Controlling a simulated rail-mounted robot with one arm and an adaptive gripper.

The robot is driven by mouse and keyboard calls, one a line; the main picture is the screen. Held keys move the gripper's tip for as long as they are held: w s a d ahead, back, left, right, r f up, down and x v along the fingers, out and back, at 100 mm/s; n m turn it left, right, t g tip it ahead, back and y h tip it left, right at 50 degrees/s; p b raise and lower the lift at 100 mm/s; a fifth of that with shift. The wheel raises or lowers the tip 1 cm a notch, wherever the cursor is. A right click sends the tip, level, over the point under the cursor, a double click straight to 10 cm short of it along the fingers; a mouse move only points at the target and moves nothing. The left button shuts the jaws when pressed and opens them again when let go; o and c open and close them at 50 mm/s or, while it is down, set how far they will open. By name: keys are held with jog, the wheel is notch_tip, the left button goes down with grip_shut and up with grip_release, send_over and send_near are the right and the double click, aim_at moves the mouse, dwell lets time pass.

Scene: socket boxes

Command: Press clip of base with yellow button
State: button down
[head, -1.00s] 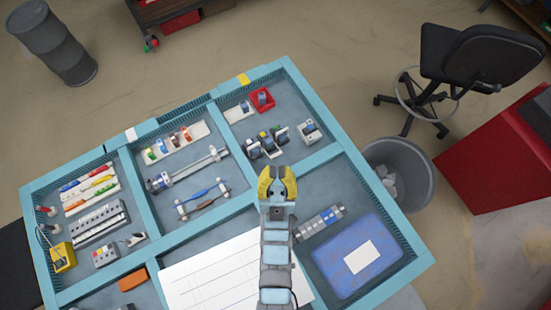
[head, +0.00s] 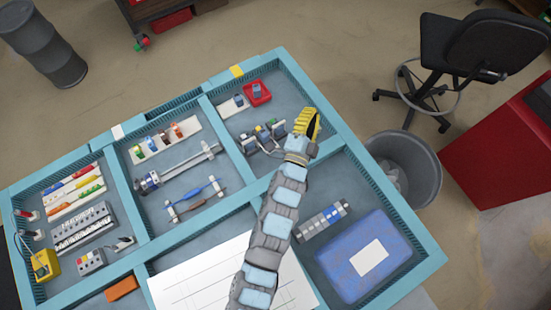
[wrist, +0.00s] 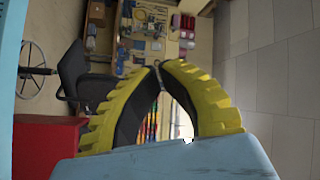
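Several small socket bases (head: 263,138) stand in a row in the upper right compartment. A small yellow-green spot (head: 271,123) shows on one of them, but it is too small to tell if it is the yellow button. No clip can be made out. My gripper (head: 308,125) has yellow ribbed fingers and is just right of this row, over the compartment's right side; it covers part of the tray there. In the wrist view my gripper (wrist: 159,64) has its fingertips together, with nothing seen between them. The bases cannot be made out in the wrist view.
A red bin (head: 257,92) sits behind the row. Light blue dividers (head: 338,130) frame the compartments. A blue box (head: 340,275) and a grey-blue module strip (head: 322,222) lie in the nearer right compartment. A waste bin (head: 405,170) and a chair stand off the table's right side.

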jog(key=f+m+g+y+b, duration=0.2)
jog(key=f+m, duration=0.1)
jog(key=f, duration=0.3)
jog(key=s+a+f+m+g+y+b, duration=0.1)
jog(key=f+m+g+y+b, duration=0.1)
jog(key=f, duration=0.4)
jog(key=s+f+m+g+y+b, duration=0.1)
jog(key=f+m+g+y+b, duration=0.1)
jog(key=f+m+g, duration=0.2)
jog(key=shift+a+f+m+y+b, duration=0.15)
jog(key=shift+f+y+b, duration=0.05)
jog(key=shift+f, duration=0.55)
jog(key=shift+a+f+m+y+b, duration=0.1)
jog(key=shift+f+m+y+b, duration=0.1)
jog(key=shift+f, duration=0.5)
jog(key=s+a+m+y, duration=0.1)
jog(key=s+a+f+g+y+b, duration=0.1)
jog(key=s+a+f+m+g+y+b, duration=0.1)
jog(key=s+a, duration=0.1)
jog(key=shift+f+m, duration=0.25)
jog(key=shift+m, duration=0.1)
jog(key=shift+s+a+m+g+y, duration=0.3)
jog(key=shift+s+a+g+y, duration=0.1)
jog(key=shift+s+a+y, duration=0.15)
jog(key=shift+x, duration=4.95)
